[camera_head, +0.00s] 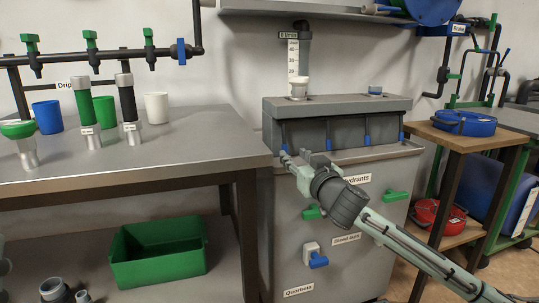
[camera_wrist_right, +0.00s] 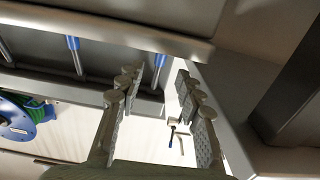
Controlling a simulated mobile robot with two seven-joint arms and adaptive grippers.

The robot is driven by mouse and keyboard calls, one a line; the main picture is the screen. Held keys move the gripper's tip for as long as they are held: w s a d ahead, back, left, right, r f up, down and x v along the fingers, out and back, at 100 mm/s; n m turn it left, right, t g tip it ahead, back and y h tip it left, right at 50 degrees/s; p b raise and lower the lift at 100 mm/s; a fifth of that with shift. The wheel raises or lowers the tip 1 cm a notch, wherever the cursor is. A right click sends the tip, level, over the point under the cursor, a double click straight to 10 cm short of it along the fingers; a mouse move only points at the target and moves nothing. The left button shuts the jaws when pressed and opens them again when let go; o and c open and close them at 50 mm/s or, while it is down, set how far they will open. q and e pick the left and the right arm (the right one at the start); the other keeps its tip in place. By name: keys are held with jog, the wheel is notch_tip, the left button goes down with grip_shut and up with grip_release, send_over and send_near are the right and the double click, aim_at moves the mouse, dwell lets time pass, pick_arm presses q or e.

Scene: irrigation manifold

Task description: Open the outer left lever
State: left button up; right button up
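The outer left lever (camera_head: 284,133) is a small blue-tipped lever on the front of the grey manifold box (camera_head: 335,105), first from the left in a row of several. In the right wrist view, which looks turned over, this lever (camera_wrist_right: 160,61) appears rightmost, just beyond the left finger. My right gripper (camera_head: 295,157) is just below and in front of this lever in the head view. Its fingers are apart with nothing between them in the right wrist view (camera_wrist_right: 159,76). Contact with the lever cannot be told. My left gripper is not in view.
Another blue lever (camera_head: 327,140) stands to the right. The grey cabinet (camera_head: 345,270) below carries green handles (camera_head: 397,195) and a blue valve (camera_head: 318,260). A workbench (camera_head: 180,150) with cups stands left; a wooden stand (camera_head: 465,138) stands right.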

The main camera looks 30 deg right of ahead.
aim_at(286, 148)
jog(key=shift+w+d+r, duration=0.1)
jog(key=shift+w+r, duration=0.1)
jog(key=shift+w, duration=0.35)
jog(key=x, duration=0.6)
jog(key=shift+w+f, duration=0.15)
jog(key=shift+w, duration=0.15)
jog(key=shift+c, duration=0.3)
grip_shut()
